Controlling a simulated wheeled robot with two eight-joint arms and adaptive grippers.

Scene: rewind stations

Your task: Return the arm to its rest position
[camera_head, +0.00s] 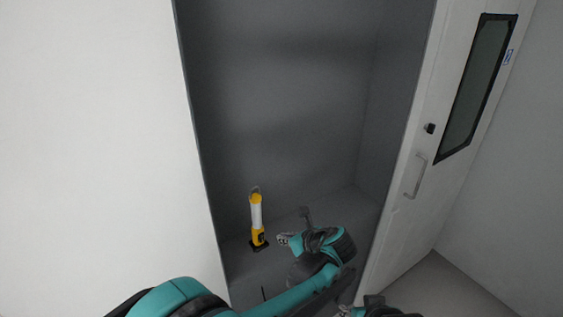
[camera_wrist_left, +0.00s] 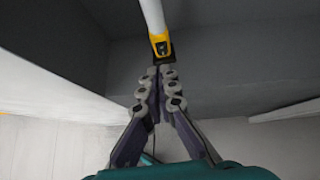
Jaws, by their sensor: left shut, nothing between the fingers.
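My left arm comes in from the bottom left of the head view and reaches into a grey recess. My left gripper (camera_head: 284,240) is shut and empty, just right of a yellow and white work light (camera_head: 256,214). The light stands upright on a dark base on the recess floor. In the left wrist view the fingertips (camera_wrist_left: 161,74) are together and point at the yellow lower end of the light (camera_wrist_left: 160,46); its top is out of frame. Whether they touch it I cannot tell. A part that looks like my right gripper (camera_head: 372,307) is cut off at the bottom edge.
A white door (camera_head: 412,150) with a dark window and a handle (camera_head: 415,176) stands open on the right of the recess. A white wall (camera_head: 95,130) bounds it on the left. The recess's upper part (camera_head: 285,100) is empty.

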